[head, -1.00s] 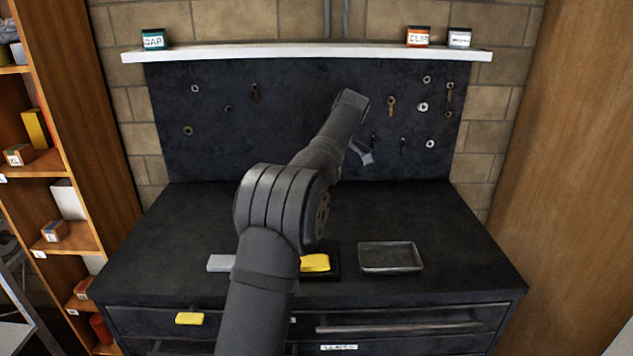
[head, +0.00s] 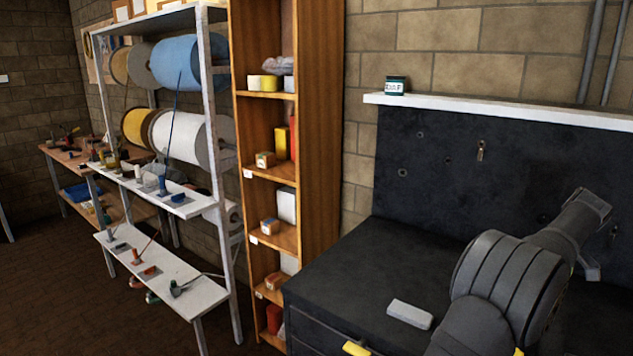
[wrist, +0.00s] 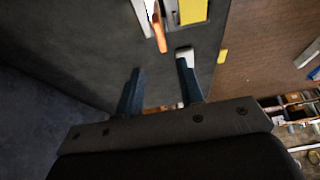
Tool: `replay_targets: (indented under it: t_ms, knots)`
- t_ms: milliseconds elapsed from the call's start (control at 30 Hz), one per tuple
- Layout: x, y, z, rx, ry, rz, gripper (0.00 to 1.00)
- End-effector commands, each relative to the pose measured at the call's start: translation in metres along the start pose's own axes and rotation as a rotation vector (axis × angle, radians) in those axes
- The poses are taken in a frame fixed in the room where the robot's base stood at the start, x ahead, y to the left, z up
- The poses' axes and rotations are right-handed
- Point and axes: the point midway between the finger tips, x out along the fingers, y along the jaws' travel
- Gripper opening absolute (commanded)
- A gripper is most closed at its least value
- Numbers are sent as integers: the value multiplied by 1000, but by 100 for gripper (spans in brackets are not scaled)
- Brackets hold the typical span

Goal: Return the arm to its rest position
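My arm stands over the right side of the dark workbench (head: 345,270) in the head view, bent at its thick ribbed joint. In the wrist view my gripper (wrist: 158,84) has its two dark fingers well apart, with nothing held between them. The bench's dark surface shows beyond the fingers. A small pale patch lies by the right fingertip; I cannot tell what it is. In the head view the gripper end is mostly hidden behind the arm, and only a small grey part shows near the dark back panel (head: 440,130).
A pale block (head: 410,313) lies on the bench left of my arm. A yellow piece (head: 355,348) shows at the drawer front. A white shelf (head: 500,112) carries a green tin (head: 396,86). A wooden shelf unit (head: 322,120) stands left of the bench. The wrist view shows an orange-tipped item (wrist: 159,32).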

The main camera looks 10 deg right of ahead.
Motion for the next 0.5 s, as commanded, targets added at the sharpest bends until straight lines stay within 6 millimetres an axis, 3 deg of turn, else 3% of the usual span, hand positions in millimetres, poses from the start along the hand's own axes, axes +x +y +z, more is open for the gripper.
replay_targets:
  t_ms: [500]
  knots:
    - [99, 0, -1, -1, 1, -1, 35]
